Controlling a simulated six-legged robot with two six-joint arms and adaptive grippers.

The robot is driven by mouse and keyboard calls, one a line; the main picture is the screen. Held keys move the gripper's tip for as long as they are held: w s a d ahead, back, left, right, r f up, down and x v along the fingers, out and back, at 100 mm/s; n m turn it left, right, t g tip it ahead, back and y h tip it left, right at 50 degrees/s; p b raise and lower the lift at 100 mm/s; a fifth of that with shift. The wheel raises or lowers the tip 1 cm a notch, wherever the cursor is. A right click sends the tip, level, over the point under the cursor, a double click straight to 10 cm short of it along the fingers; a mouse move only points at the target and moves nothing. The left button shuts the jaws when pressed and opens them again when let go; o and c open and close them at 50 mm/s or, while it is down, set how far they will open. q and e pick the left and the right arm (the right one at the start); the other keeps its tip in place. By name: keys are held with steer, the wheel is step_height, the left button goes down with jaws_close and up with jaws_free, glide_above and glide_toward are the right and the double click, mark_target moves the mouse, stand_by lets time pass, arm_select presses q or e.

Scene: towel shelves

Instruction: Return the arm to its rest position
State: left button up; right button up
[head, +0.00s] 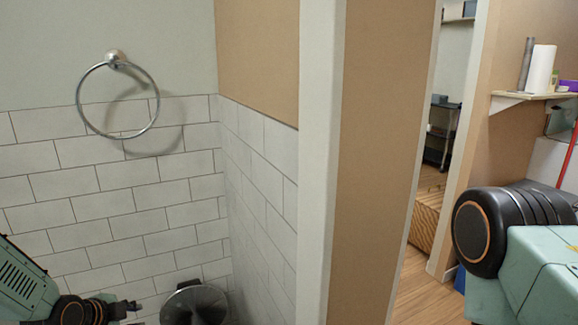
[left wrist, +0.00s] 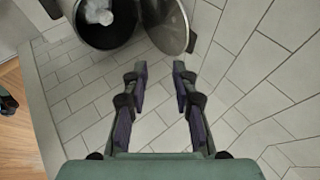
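My left gripper (left wrist: 159,72) is open and empty in the left wrist view, with a clear gap between its two dark fingers and white tile behind them. My right arm shows only as large green and black links at the right edge of the head view. Its gripper is out of view.
A bin (left wrist: 106,40) with white stuff inside stands near my left gripper, its round lid (left wrist: 172,25) raised. The lid also shows in the head view (head: 196,306). An empty towel ring (head: 154,112) hangs on the wall. A doorway and a shelf (head: 535,95) are at right.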

arm_select(q)
steer(key=s+d+f+n+g, duration=0.2)
steer(key=s+d+f+n, duration=0.1)
steer(key=s, duration=0.9)
steer(key=s+d+f+n+g+y, duration=0.1)
steer(key=s+d+f+n+g, duration=0.2)
steer(key=s+n, duration=0.4)
steer(key=s+d+f+n+g, duration=0.3)
steer(key=s+d+f+n, duration=0.1)
steer(key=s, duration=1.5)
steer(key=shift+d+f+n, duration=0.4)
steer(key=shift+d+f, duration=0.35)
steer(key=shift+d, duration=0.5)
